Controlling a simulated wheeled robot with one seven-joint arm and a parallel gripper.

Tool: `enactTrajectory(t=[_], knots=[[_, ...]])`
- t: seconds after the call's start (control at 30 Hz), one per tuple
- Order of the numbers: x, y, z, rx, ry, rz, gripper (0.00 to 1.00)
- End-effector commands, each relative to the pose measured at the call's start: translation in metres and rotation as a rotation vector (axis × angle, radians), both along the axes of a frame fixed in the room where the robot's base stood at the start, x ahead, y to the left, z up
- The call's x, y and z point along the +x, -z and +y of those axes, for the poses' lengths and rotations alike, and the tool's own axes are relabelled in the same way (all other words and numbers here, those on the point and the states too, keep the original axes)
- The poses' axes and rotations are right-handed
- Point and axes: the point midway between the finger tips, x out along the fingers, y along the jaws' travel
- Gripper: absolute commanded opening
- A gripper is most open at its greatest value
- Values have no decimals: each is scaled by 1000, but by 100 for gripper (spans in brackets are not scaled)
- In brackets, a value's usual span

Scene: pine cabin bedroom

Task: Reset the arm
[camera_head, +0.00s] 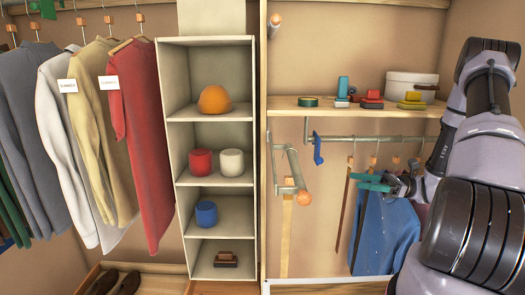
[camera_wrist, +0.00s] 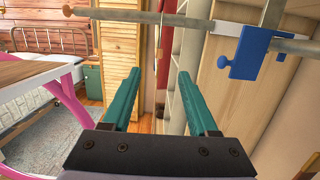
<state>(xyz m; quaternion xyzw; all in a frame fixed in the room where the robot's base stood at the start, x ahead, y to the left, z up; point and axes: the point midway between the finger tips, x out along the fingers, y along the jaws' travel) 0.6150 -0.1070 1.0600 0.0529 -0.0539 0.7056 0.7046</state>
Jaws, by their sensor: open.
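My gripper (camera_head: 366,181) is at the end of my arm, which reaches in from the right side of the head view. Its teal fingers are in front of the hanging blue garment (camera_head: 385,235), below the clothes rail (camera_head: 378,139). In the wrist view my gripper (camera_wrist: 157,76) is open, with its two fingers apart and nothing held between them. A blue clip-like piece (camera_wrist: 247,52) on a metal bar is to the right of the fingers there. It also shows on the rail in the head view (camera_head: 318,150).
A shelf (camera_head: 285,109) above the rail bears small coloured items and a white round box (camera_head: 411,84). A wooden-tipped bar (camera_head: 297,175) juts out left of my gripper. Cubbies (camera_head: 222,135) and hanging clothes (camera_head: 140,125) stand further left. The wrist view shows a bed (camera_wrist: 45,85).

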Motion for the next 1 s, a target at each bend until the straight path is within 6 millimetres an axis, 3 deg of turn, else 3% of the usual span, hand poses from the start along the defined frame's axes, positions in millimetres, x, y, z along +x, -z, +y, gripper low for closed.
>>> enactTrajectory(t=[0.57, 0.87, 1.0], knots=[[-13, -30, 16, -161, -123, -101, 60], [-35, -66, 34, -386, -270, -247, 60], [-51, -91, 44, -565, -366, -373, 60]])
